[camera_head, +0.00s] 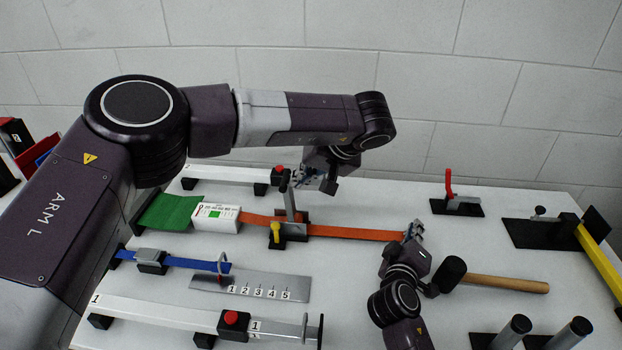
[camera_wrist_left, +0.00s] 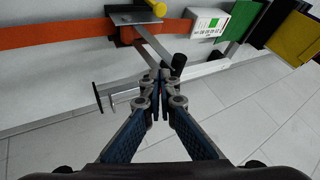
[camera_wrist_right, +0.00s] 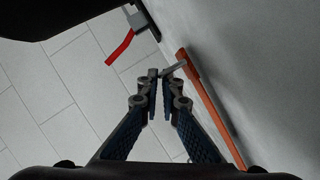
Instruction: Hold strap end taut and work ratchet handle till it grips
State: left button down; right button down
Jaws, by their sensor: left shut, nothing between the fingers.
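The orange strap (camera_head: 350,232) runs across the table through the ratchet (camera_head: 288,232), which has a yellow knob. The ratchet's grey handle (camera_head: 291,206) stands up, its black grip at the top; the handle also shows in the left wrist view (camera_wrist_left: 152,43). My left gripper (camera_head: 326,180) is shut and empty close beside the handle; in its wrist view the fingertips (camera_wrist_left: 160,80) are by the black grip, and contact is unclear. My right gripper (camera_head: 411,236) is at the strap's right end, its fingertips (camera_wrist_right: 160,74) closed on the small grey tab of the strap end (camera_wrist_right: 184,62).
A white meter box (camera_head: 215,213) sits on the strap line beside a green piece (camera_head: 170,212). A mallet (camera_head: 490,282) lies right of my right gripper. A blue strap (camera_head: 198,264), a numbered metal plate (camera_head: 262,287) and a red-handled clamp (camera_head: 452,200) are also on the table.

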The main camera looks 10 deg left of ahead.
pick_arm(q)
jog(key=shift+a, duration=0.1)
pick_arm(e)
jog(key=shift+w+d+r, duration=0.1)
jog(key=shift+r, duration=0.1)
pick_arm(q)
jog(key=shift+a+h, duration=0.6)
jog(key=shift+a, duration=0.1)
jog(key=s+d+r, duration=0.4)
jog(key=d+r, duration=0.4)
jog(key=shift+d+r, duration=0.15)
jog(key=shift+s, duration=0.1)
dwell(0.5)
